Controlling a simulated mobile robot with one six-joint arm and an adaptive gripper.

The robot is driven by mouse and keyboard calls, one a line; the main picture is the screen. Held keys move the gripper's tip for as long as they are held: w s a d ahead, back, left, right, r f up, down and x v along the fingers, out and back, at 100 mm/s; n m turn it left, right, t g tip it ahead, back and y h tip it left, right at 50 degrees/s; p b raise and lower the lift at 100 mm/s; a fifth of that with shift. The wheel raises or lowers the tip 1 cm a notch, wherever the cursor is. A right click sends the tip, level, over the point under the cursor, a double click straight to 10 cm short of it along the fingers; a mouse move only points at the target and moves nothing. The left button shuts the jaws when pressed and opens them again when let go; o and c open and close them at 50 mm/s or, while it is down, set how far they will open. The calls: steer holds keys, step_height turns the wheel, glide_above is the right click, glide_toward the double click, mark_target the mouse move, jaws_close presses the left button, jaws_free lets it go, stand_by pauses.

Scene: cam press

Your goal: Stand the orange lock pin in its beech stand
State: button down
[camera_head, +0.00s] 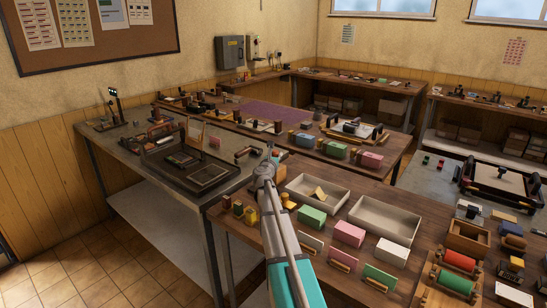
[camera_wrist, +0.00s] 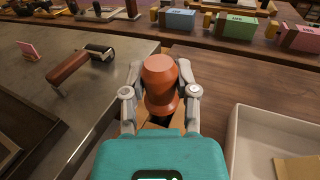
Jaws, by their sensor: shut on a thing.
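The orange lock pin (camera_wrist: 160,82), with a wide rounded head and a narrower neck, is upright between the two grey fingers of my gripper (camera_wrist: 161,92) in the wrist view. My gripper is shut on it. A small pale wooden part, likely the beech stand (camera_wrist: 153,126), shows just below the pin, mostly hidden by the pin and my gripper. I cannot tell whether the pin touches it or sits in it.
A pale tray (camera_head: 316,191) with a yellow piece stands right of my gripper. A steel table (camera_wrist: 75,85) with a wood-handled roller (camera_wrist: 78,63) lies left. Several coloured boxes (camera_head: 312,216) stand nearby. Bare brown wood (camera_wrist: 215,85) lies between pin and tray.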

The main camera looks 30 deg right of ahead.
steer(key=shift+c, duration=1.9)
jaws_free()
steer(key=shift+r, duration=0.15)
steer(key=v, duration=1.2)
